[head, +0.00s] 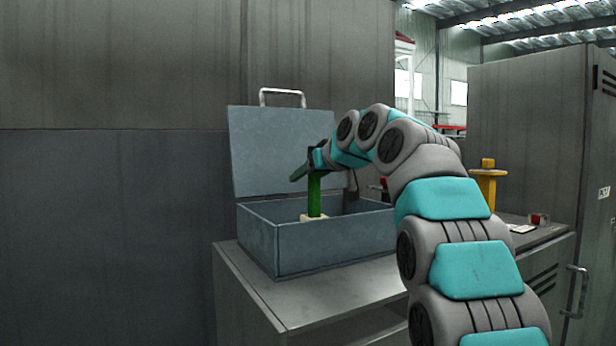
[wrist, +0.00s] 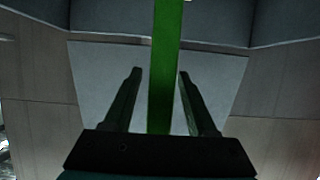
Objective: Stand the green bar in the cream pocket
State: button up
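The green bar (head: 314,196) stands upright in the head view, its foot at the cream pocket (head: 313,218) inside the open grey-blue box. The box's front wall hides the lower part of the pocket, so I cannot tell how deep the bar sits. My gripper (head: 299,174) is at the bar's upper end, above the box. In the wrist view the green bar (wrist: 164,70) runs between the two fingers of my gripper (wrist: 160,75). A gap shows on the left of the bar and a narrower one on the right, so the fingers look open around it.
The box (head: 330,247) stands on a grey cabinet top (head: 300,296), its lid (head: 278,150) raised behind. A yellow object (head: 488,183) and a small red item (head: 538,219) are at the right, beside a tall grey locker (head: 530,120). The cabinet top before the box is clear.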

jog(key=shift+s+d+r, duration=0.15)
jog(key=shift+s+r, duration=0.05)
jog(key=shift+r, duration=0.05)
jog(key=b+v, duration=0.1)
jog(key=v, duration=1)
jog(key=shift+s+d, duration=0.15)
